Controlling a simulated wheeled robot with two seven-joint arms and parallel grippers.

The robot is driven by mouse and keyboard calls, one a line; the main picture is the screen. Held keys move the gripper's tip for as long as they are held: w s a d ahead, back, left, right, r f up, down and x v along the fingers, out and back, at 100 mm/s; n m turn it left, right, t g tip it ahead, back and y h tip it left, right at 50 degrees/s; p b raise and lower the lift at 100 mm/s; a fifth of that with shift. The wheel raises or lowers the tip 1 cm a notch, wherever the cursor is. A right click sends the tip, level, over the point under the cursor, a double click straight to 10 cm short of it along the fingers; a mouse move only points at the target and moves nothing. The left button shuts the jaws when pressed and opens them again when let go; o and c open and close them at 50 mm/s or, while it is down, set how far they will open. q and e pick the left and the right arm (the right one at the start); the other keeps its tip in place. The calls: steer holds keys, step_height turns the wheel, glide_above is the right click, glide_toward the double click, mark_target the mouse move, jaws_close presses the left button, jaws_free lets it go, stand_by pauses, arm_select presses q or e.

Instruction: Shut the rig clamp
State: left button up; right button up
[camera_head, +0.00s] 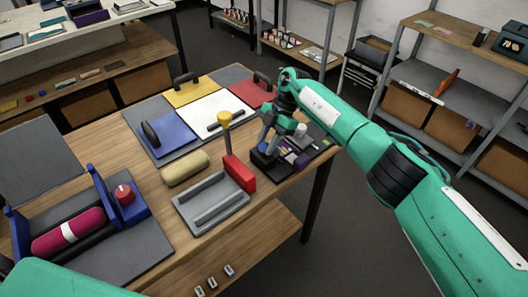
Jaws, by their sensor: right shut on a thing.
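A grey fixture (196,207) with raised rails lies near the table's right front. A red block (239,173) stands at its back right corner. A lever with a yellow knob (224,117) stands upright by that block; I take these to be the clamp. My right gripper (266,146) is behind and right of the lever, apart from its knob, low over a dark tray (322,147). It is shut on a dark block (264,160), partly hidden by the fingers. My left gripper is out of view; only part of the green left arm shows at lower left.
A blue-bracketed stand (160,247) with a red roll (67,232) is at left. A tan roll (185,168) lies behind the fixture. Handled pads in blue (172,136), yellow (195,92) and red (246,91) surround a white sheet (207,112). Shelves stand behind.

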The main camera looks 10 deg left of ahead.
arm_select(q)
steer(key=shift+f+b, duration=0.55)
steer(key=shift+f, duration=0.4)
arm_select(e)
steer(key=shift+w+d+g+y, duration=0.2)
steer(key=shift+g+y, duration=0.1)
steer(key=shift+g, duration=0.1)
steer(key=o, duration=1)
steer(key=shift+c, duration=0.2)
